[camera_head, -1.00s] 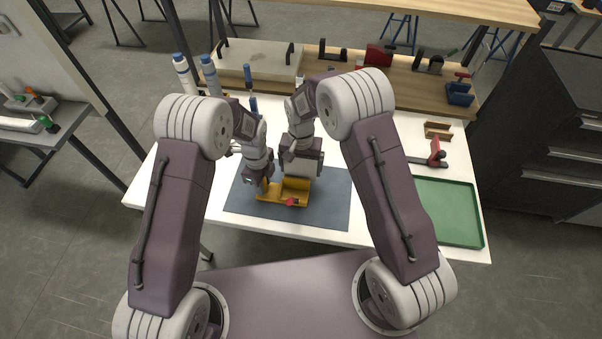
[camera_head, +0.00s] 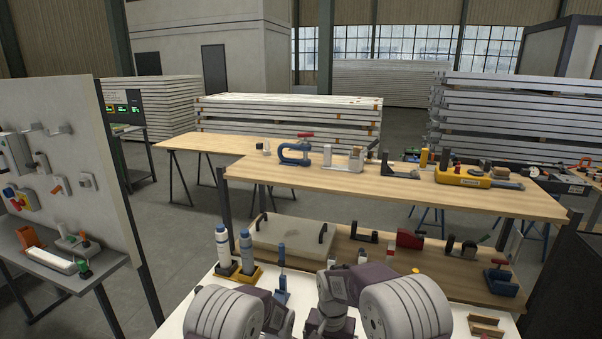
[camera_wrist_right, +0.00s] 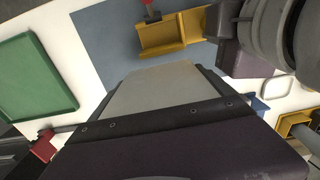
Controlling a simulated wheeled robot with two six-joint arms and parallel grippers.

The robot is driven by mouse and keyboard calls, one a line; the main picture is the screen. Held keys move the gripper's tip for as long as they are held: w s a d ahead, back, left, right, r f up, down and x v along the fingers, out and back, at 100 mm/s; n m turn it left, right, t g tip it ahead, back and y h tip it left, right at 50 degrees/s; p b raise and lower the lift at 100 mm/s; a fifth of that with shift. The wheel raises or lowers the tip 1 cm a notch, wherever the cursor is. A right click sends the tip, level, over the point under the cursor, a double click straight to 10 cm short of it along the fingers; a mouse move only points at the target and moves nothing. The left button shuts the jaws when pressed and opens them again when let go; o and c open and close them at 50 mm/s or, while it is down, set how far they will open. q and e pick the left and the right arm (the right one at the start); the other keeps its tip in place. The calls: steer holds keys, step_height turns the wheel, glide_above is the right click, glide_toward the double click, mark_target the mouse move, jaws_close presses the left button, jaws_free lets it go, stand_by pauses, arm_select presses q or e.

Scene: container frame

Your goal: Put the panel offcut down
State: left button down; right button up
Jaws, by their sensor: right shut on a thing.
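The panel offcut (camera_wrist_right: 152,88) is a flat grey-beige piece in the right wrist view. My right gripper (camera_wrist_right: 162,70) is shut on it, with dark jaw parts along its edges. Its far edge points toward a yellow angled holder (camera_wrist_right: 165,38) with a red knob, on the blue-grey mat (camera_wrist_right: 95,30). I cannot tell whether the panel touches the mat. My left gripper (camera_wrist_right: 228,40) is beside the yellow holder at the upper right of that view; its fingers are not clear. In the head view both grippers are below the frame, and only arm links show.
A green tray (camera_wrist_right: 72,98) and a red clamp (camera_wrist_right: 43,147) lie left in the wrist view. In the head view, bottles (camera_head: 222,245), a board with two handles (camera_head: 292,238) and a wooden shelf (camera_head: 400,262) stand behind my arms.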

steer(key=shift+r, duration=0.15)
steer(key=shift+f, duration=5.05)
steer(key=shift+f, duration=0.1)
steer(key=o, duration=1.3)
steer(key=shift+o, duration=0.2)
step_height(320, 180, up, 12)
steer(key=shift+r, duration=0.15)
